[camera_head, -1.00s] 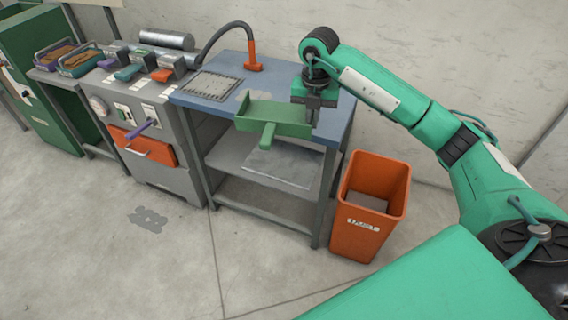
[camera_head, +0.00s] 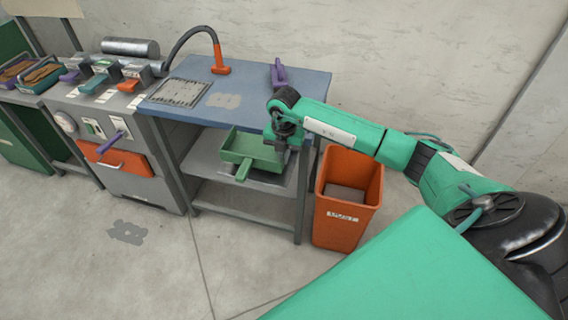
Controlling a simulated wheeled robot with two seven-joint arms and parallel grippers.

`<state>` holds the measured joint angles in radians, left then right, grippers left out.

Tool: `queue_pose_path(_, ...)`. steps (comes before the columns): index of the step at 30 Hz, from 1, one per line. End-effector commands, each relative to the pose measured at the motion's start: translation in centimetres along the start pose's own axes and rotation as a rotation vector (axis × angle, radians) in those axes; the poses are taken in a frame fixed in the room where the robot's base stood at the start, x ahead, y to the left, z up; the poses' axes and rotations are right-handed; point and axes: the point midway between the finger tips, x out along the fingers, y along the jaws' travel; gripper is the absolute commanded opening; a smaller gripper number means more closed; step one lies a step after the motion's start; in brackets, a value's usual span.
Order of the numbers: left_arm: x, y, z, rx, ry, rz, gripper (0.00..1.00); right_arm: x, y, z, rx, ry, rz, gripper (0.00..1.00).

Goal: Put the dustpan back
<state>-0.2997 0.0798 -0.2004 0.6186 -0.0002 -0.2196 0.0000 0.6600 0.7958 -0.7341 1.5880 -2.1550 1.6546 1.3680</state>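The green dustpan (camera_head: 251,149) is in front of the workbench, at about the height of the bench's upper shelf (camera_head: 204,160). Its handle (camera_head: 243,170) points toward the front. My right gripper (camera_head: 282,142) is at the dustpan's right edge and appears shut on it; the fingertips are partly hidden by the arm and the pan. I cannot tell whether the dustpan touches the shelf. My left gripper is not in view.
The blue bench top (camera_head: 240,97) above holds a purple tool (camera_head: 279,74), a grid plate (camera_head: 180,91) and an orange-based hose (camera_head: 220,66). An orange dust bin (camera_head: 342,221) stands right of the bench. A machine (camera_head: 110,125) stands left. The front floor is clear.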

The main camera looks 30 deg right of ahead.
Motion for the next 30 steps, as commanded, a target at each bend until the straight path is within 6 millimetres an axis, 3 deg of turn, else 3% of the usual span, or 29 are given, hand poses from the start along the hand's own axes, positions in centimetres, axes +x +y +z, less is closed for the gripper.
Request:
queue_pose_path(11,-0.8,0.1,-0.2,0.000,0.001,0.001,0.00,4.2,-0.1,0.0,0.001,0.001,-0.002,0.00)
queue_pose_path(22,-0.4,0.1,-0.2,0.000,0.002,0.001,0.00,4.9,-0.1,0.0,0.000,-0.001,0.000,0.00)
queue_pose_path(26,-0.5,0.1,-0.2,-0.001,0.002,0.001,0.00,4.8,-0.1,0.0,0.000,-0.001,-0.001,0.26)
queue_pose_path(30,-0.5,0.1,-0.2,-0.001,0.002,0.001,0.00,4.8,-0.1,0.0,0.000,-0.001,-0.001,0.26)
